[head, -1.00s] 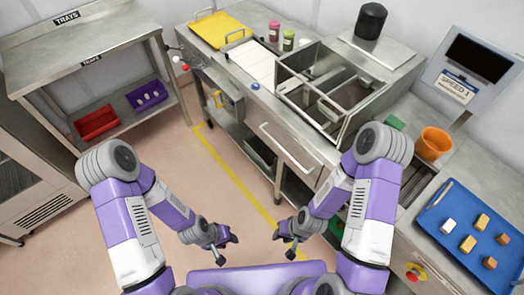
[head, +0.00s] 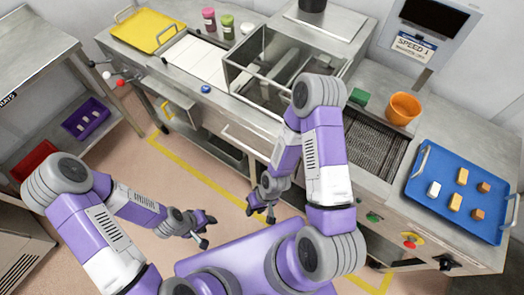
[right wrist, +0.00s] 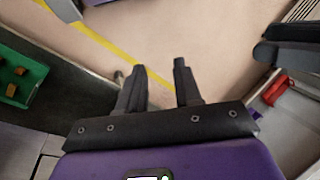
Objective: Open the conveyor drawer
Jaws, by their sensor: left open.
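A closed steel drawer front (head: 240,142) with a long bar handle (head: 225,132) is in the counter below the steel hopper; my right arm hides its right part. The dark mesh conveyor belt (head: 376,150) lies to its right; I cannot tell whether this drawer is the conveyor's. My left gripper (head: 206,228) is open and empty over the floor, apart from the counter. My right gripper (head: 262,208) hangs in front of the counter, below the drawer. The right wrist view shows its two fingers (right wrist: 158,85) apart with nothing between them.
A blue tray (head: 425,190) with several small blocks stands on the right counter, near an orange bucket (head: 404,108). A red stop button (head: 410,241) is on the counter front. A yellow tray (head: 145,30) is at the back left. The floor ahead is clear.

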